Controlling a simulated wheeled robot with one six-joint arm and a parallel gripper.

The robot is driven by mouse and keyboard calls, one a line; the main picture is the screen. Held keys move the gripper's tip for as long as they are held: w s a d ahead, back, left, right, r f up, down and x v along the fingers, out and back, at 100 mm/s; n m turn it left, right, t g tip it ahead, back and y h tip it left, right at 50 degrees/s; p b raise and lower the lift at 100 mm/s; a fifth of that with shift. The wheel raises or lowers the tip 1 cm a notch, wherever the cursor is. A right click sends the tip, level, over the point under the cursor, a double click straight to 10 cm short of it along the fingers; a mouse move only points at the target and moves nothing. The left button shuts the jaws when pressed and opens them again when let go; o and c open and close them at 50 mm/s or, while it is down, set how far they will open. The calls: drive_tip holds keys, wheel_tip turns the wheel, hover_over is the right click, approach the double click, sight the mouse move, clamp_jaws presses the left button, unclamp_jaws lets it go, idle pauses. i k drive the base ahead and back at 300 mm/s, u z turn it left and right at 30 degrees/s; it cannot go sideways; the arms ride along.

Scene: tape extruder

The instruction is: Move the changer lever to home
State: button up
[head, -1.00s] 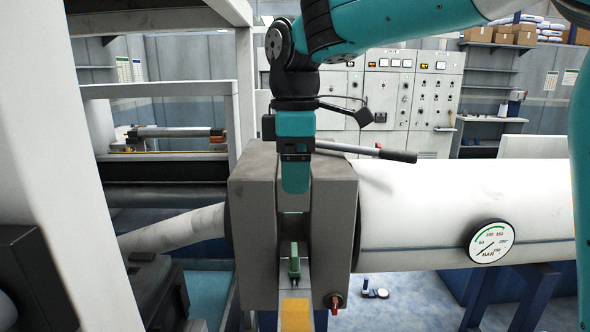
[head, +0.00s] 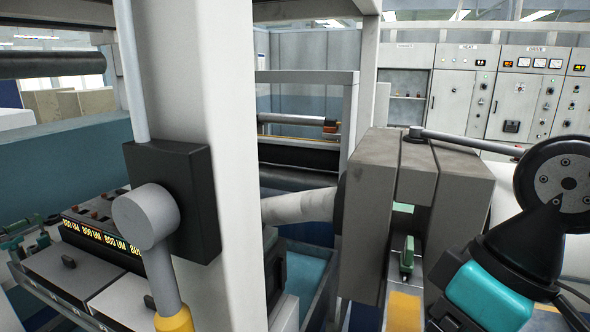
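A grey lever rod (head: 470,142) lies nearly level on top of the grey two-part block (head: 462,200), running right from a pivot on the block. It looks like the changer lever. Its handle end is hidden behind my arm. My gripper (head: 488,296) is only partly in view at the lower right, in front of the block's right side. Its teal body and black wrist show. Its fingertips are not visible, so I cannot tell whether it is open or shut. I see no contact with the lever.
A white post (head: 190,70) with a black box and a grey, yellow-ended lever (head: 150,220) stands close on the left. A small green part (head: 407,256) sits in the block's slot. Control cabinets (head: 520,90) stand behind. An 800 UM panel (head: 100,240) is at lower left.

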sight(415, 132)
drive_tip(key=z, duration=2.7)
drive_tip(key=k, duration=0.6)
drive_tip(key=u, duration=1.55)
drive_tip(key=i, duration=0.5)
